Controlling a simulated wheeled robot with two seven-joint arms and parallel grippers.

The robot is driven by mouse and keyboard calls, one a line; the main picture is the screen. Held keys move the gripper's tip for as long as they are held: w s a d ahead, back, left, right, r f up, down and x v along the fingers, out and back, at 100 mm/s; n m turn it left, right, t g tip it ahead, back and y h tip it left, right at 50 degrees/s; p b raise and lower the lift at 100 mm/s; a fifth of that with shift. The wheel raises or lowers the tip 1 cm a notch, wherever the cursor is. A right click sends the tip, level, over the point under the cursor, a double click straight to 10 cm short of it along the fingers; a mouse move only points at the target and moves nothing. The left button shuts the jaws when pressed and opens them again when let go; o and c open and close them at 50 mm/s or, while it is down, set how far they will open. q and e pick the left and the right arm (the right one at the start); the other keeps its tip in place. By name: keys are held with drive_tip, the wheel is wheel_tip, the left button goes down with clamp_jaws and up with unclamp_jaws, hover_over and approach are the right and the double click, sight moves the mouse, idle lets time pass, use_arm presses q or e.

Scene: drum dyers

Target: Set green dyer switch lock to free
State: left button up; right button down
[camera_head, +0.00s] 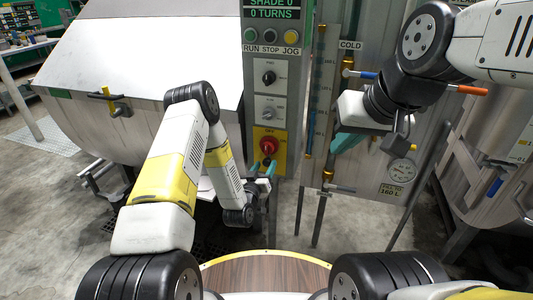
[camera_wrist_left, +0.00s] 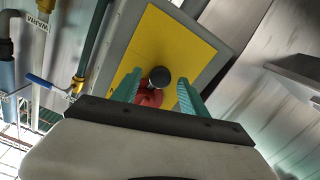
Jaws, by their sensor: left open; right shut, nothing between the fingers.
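The control panel (camera_head: 285,100) stands upright in the middle of the head view, beside the steel drum on the left. Low on it is a red rotary switch (camera_head: 268,146) on a yellow plate (camera_head: 278,133). My left gripper (camera_head: 263,168) is open just below this switch. In the left wrist view the red switch (camera_wrist_left: 150,95), with a round black end (camera_wrist_left: 159,76), shows between the teal fingers of my left gripper (camera_wrist_left: 158,92). I cannot tell whether they touch it. My right gripper (camera_head: 337,147) is shut and empty, right of the panel. The switch's lettering is unreadable.
Pipes with valves and a round gauge (camera_head: 402,171) stand to the right. A drum (camera_head: 100,110) with a white lid fills the left. A round wooden top (camera_head: 265,275) is in front.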

use_arm(q)
drive_tip(key=shift+x, duration=1.15)
drive_tip(key=shift+c, duration=0.2)
clamp_jaws()
